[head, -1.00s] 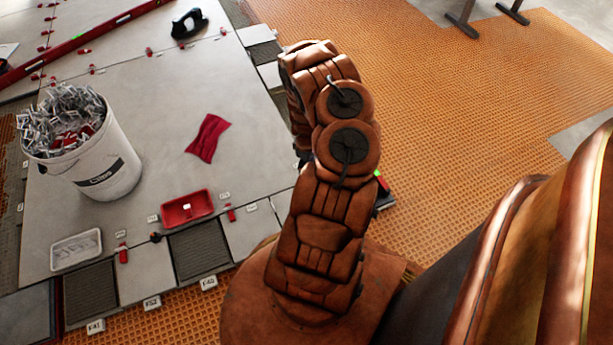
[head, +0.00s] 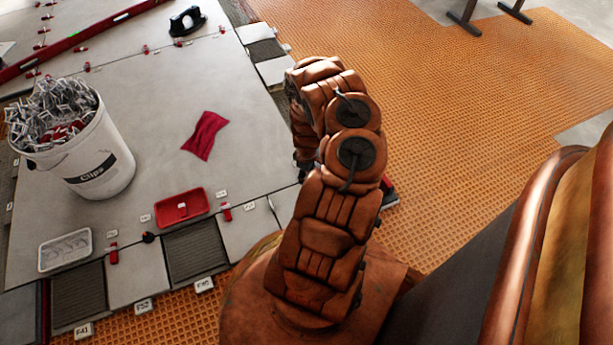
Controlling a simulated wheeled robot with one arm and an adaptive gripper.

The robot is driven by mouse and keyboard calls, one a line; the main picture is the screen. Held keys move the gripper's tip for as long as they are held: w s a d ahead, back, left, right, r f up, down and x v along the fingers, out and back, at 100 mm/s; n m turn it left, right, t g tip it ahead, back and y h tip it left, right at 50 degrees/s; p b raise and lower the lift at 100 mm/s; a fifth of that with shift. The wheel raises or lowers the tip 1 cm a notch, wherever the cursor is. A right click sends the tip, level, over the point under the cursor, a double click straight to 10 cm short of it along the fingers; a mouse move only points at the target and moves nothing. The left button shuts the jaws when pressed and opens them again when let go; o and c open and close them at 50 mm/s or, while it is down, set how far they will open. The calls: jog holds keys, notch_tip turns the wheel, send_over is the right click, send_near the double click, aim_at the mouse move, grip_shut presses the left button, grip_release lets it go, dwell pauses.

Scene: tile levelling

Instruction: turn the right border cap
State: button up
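Small red caps stand along the near border of the tiled floor. The right one in clear view (head: 226,211) is upright near a tile joint, just right of the red tray. Another red cap (head: 113,253) stands further left, with a dark round piece (head: 148,237) between them. My brown arm crosses the middle of the view. A dark part of my gripper (head: 304,168) shows at the arm's left side, right of and beyond the right cap and apart from it. The fingertips are mostly hidden behind the arm, so their opening cannot be told.
A white bucket of clips (head: 87,160) stands at left. A red tray (head: 172,217), a white tray (head: 44,262) and a red cloth (head: 205,136) lie on the tiles. A red level (head: 88,32) and a black handled tool (head: 187,20) lie farther back.

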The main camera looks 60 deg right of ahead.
grip_shut()
dwell(0.6)
